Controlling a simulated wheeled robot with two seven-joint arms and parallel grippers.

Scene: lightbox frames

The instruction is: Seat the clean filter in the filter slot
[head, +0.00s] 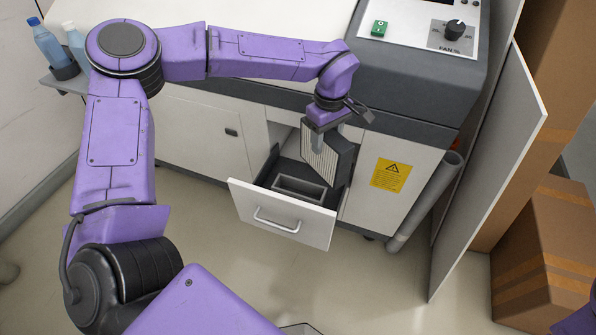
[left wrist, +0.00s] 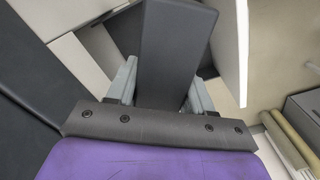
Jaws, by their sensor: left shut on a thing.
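The filter (head: 322,162) has a pale pleated face and a dark frame. It stands on edge, slightly tilted, over the back right part of the open drawer (head: 285,222). My left gripper (head: 324,137) is shut on its upper edge. In the left wrist view the filter's dark frame (left wrist: 172,45) sits between the two grey fingers. The likely filter slot is a grey-rimmed rectangular recess (head: 299,186) in the drawer, in front of and left of the filter. I cannot tell whether the filter's lower edge touches the drawer. My right gripper is out of view.
The drawer is in a white cabinet with a dark top and a control panel (head: 412,25). A yellow warning label (head: 391,175) and a grey pipe (head: 424,202) are to the right. An open panel (head: 490,165) and cardboard boxes (head: 548,245) stand farther right. The floor in front is clear.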

